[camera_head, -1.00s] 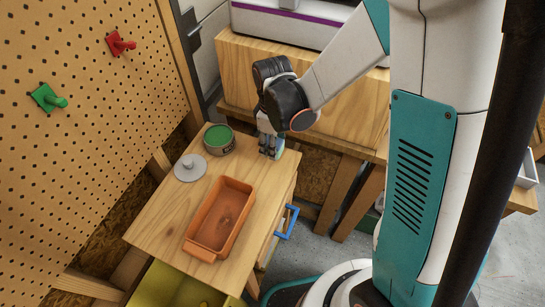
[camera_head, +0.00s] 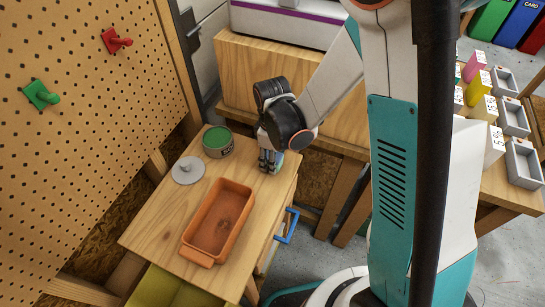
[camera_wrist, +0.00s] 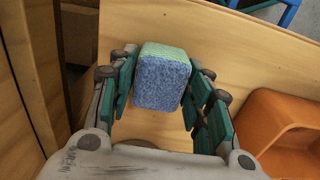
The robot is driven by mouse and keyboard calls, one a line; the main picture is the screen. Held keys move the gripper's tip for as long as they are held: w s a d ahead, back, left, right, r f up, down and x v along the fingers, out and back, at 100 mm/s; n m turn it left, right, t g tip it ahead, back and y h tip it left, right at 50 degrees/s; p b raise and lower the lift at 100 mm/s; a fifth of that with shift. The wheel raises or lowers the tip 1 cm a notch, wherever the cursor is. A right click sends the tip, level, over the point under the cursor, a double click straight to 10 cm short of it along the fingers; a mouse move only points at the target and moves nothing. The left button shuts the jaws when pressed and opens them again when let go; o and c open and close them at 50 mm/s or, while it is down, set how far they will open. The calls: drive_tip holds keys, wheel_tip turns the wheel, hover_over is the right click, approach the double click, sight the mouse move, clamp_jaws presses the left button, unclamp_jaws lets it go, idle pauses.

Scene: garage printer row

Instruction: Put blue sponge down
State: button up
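The blue sponge (camera_wrist: 162,82), blue with a green layer, sits between the fingers of my gripper (camera_wrist: 164,72) in the wrist view. In the head view my gripper (camera_head: 268,160) points down at the far right of the wooden worktop (camera_head: 165,226). Only a small part of the sponge (camera_head: 279,161) shows there, beside the fingers. The sponge is at or just above the worktop; its exact contact is hidden.
An orange tray (camera_head: 237,228) lies left and in front of my gripper; it also shows in the wrist view (camera_wrist: 252,120). A green-topped tin (camera_head: 218,143) and a grey knobbed lid (camera_head: 187,170) are to the left. A blue drawer handle (camera_head: 287,227) juts out at right.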

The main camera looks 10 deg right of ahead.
drive_tip(key=shift+o, duration=0.5)
drive_tip(key=shift+r, duration=0.1)
drive_tip(key=shift+r+p, duration=0.35)
wheel_tip(320, 180, up, 11)
drive_tip(key=p, duration=0.4)
drive_tip(key=s+d+r+m+t, duration=0.3)
drive_tip(key=s+d+r+m, duration=0.2)
drive_tip(key=r, duration=0.3)
drive_tip(key=s+d+r+m+t, duration=0.4)
drive_tip(key=s+d+r+m, duration=0.1)
drive_tip(key=s+r, duration=0.3)
drive_tip(key=shift+s+r+m, duration=0.15)
drive_tip(key=shift+r+m, duration=0.45)
drive_tip(key=shift+o, duration=0.5)
